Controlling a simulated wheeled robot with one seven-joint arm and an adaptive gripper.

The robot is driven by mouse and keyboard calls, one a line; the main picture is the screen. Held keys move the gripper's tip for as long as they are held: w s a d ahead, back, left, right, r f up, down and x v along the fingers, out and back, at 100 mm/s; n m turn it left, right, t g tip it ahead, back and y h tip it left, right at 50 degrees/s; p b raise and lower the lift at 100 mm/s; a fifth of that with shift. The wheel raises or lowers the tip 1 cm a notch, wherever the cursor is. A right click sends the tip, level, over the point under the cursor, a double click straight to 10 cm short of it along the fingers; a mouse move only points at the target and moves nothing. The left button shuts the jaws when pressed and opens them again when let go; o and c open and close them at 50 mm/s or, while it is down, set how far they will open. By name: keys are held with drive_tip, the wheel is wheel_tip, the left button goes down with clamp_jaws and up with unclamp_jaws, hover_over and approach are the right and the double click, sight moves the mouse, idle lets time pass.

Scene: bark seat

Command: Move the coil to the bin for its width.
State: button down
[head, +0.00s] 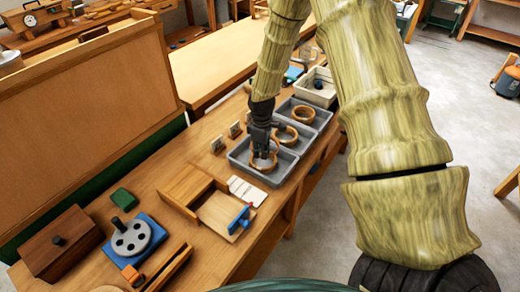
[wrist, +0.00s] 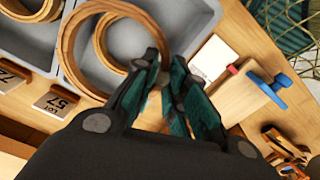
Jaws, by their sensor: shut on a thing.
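My gripper (head: 262,154) is over the nearest grey bin (head: 276,181). In the wrist view my gripper (wrist: 168,88) is shut on the rim of a tan, bark-like coil (wrist: 68,45), one finger inside the ring and one outside. A smaller-looking ring (wrist: 100,42) shows inside its outline, over the grey bin floor. In the head view the coil (head: 252,160) at my fingers is partly hidden by them, and its height above the bin is hard to tell. The middle bin (head: 301,149) and far bin (head: 326,122) each hold a coil (head: 285,142), (head: 304,122).
Lot cards stand beside the bins, one reading 57 (wrist: 57,103). A wooden tray (head: 187,187), a board with a blue clamp (head: 238,220) and a paper (head: 247,190) lie nearby. A pale box (head: 318,92) stands beyond. A tall wooden panel (head: 90,110) rises at left.

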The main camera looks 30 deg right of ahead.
sight(260, 168)
drive_tip(key=shift+w+f, duration=0.15)
drive_tip(key=shift+f, duration=0.5)
drive_tip(key=shift+w+f+b, duration=0.35)
drive_tip(key=shift+f, duration=0.25)
drive_tip(key=shift+w+f+b, duration=0.3)
drive_tip(key=shift+f+b, duration=0.05)
drive_tip(key=shift+f, duration=0.5)
drive_tip(key=shift+s+f+b, duration=0.3)
drive_tip(key=shift+s+b, duration=0.15)
drive_tip(key=shift+b, duration=0.1)
drive_tip(key=shift+w+f+b, duration=0.25)
drive_tip(key=shift+f+b, duration=0.1)
drive_tip(key=shift+f, duration=0.7)
drive_tip(key=shift+s+f, duration=0.1)
drive_tip(key=shift+f, duration=0.3)
drive_tip(key=c, duration=1.4)
unclamp_jaws()
